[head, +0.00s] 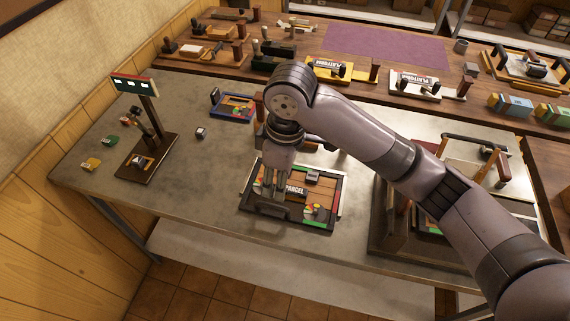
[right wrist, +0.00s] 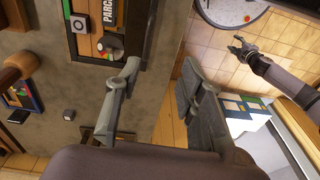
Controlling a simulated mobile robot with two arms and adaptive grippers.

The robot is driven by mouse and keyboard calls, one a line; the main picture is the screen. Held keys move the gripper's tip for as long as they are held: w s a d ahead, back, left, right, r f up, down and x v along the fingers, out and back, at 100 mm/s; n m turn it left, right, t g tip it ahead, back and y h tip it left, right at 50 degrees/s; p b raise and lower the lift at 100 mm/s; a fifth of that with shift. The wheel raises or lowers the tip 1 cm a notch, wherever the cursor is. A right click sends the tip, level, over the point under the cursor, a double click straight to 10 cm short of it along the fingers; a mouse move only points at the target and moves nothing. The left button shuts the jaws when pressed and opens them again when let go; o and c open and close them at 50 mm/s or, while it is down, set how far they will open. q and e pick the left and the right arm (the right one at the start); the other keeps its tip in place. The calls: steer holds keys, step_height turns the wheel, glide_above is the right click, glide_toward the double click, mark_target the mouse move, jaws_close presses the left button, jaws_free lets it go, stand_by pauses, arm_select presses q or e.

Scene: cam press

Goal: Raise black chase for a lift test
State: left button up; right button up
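The black chase (head: 300,225) lies on the grey metal table, near its front edge. It frames wood blocks, type reading "PARCEL" and small coloured pieces. It also shows at the top of the right wrist view (right wrist: 143,35). My right gripper (head: 272,207) points down over the chase's front left part and hides some of it. In the right wrist view the gripper's two fingers (right wrist: 160,95) stand wide apart, with the chase's edge and the table edge between them. I cannot tell whether they touch the chase. My left gripper (right wrist: 241,47) shows small in the right wrist view, away from the chase.
A blue-framed chase (head: 232,116) lies behind, with a small dark block (head: 201,132) to its left. A stand with a green sign (head: 134,84) is at the left. The press (head: 390,233) stands right of the chase, partly hidden by my arm. A crowded wooden bench (head: 300,43) is behind.

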mark_target(285, 208)
steer(key=shift+h, duration=0.6)
steer(key=f, duration=0.5)
steer(key=d+f+p, duration=0.1)
steer(key=f, duration=0.4)
steer(key=w+f+p, duration=0.1)
steer(key=f, duration=0.4)
steer(key=shift+d, duration=0.25)
steer(key=shift+w, duration=0.1)
jaws_close()
steer(key=shift+w+r+p, duration=0.1)
steer(key=shift+r+p, duration=0.1)
steer(key=shift+p, duration=0.15)
